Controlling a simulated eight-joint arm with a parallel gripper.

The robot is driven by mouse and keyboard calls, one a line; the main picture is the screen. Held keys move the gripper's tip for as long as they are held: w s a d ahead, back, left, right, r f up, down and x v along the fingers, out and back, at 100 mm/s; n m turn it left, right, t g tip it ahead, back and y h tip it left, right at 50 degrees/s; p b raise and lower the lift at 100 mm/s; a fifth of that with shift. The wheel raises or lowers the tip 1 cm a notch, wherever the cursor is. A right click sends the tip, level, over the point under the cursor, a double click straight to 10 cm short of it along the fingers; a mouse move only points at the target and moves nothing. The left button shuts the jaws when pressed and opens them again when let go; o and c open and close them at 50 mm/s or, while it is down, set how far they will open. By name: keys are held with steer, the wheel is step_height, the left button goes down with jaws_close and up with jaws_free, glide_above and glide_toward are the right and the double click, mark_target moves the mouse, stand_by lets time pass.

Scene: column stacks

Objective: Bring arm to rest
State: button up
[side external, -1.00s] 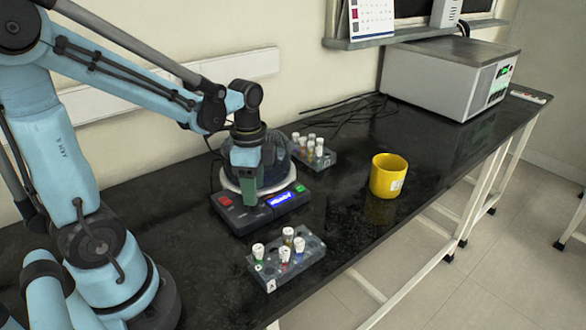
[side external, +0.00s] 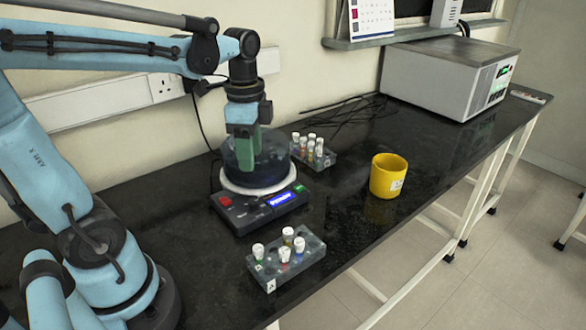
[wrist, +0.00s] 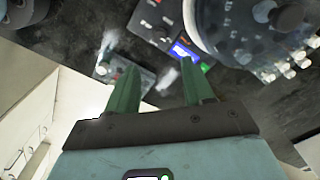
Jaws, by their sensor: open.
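My gripper (side external: 248,150) is in the side external view, above and in front of the round dark-lidded device (side external: 272,165), its green fingers pointing down. In the wrist view my gripper (wrist: 160,85) has its two green fingers spread apart with nothing between them. The device has a white rim and a control panel (side external: 262,208) with a red button, a blue lit display and a green button. Whether the fingers touch the lid cannot be told.
A front rack (side external: 300,262) and a back rack (side external: 325,158) hold several capped tubes. A yellow cup (side external: 388,176) stands to the right. A grey box-shaped machine (side external: 450,75) is at the far end. Black cables (side external: 350,112) lie by the wall. The bench (side external: 400,235) is clear near the cup.

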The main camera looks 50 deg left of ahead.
steer(key=shift+d, duration=0.1)
steer(key=d+f+n+t, duration=0.2)
steer(key=d+n+t, duration=0.5)
steer(key=n, duration=0.2)
steer(key=shift+s, duration=0.25)
stand_by(0.6)
